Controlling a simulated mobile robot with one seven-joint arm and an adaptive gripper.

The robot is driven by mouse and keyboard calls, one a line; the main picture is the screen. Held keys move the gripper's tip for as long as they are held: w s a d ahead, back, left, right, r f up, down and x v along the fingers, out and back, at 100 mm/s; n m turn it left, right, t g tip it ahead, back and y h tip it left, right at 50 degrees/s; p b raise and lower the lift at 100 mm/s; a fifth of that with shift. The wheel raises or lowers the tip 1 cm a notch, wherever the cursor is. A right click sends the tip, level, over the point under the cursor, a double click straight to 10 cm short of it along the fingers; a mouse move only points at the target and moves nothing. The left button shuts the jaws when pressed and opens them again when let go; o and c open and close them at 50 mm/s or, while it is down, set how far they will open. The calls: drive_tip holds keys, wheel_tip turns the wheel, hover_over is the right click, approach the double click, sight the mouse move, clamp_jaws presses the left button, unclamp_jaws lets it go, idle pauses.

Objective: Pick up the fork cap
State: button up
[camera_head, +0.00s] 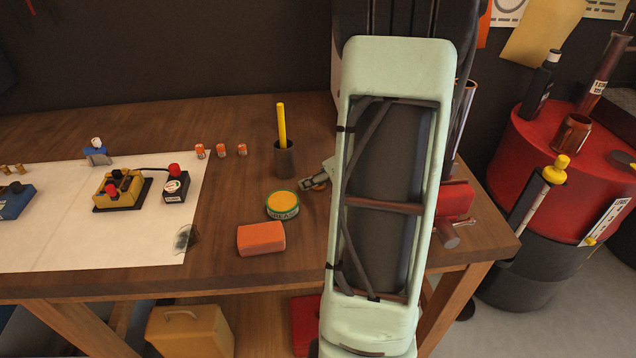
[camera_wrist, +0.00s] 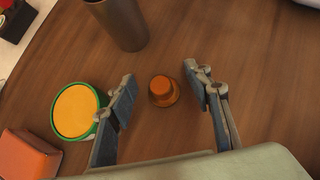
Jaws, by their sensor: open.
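The fork cap (camera_wrist: 163,90), a small orange-brown stepped round piece, stands on the wooden bench in the wrist view. My gripper (camera_wrist: 160,75) is open, with one finger on each side of the cap and visible gaps between. Its fingers appear above the bench, and I cannot tell their exact height. In the head view my gripper (camera_head: 314,182) shows at the left edge of my arm, over the bench. A bit of orange shows at the fingers there, but the cap is mostly hidden.
A green-and-yellow grease tin (camera_wrist: 75,111) sits close to the left finger. An orange block (camera_head: 261,239) lies nearer the front edge. A dark cup (camera_head: 285,160) with a yellow stick stands behind. A red vise-like tool (camera_head: 455,200) is right of my arm.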

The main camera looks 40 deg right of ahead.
drive_tip(key=shift+c, duration=0.2)
clamp_jaws()
drive_tip(key=shift+r, duration=0.2)
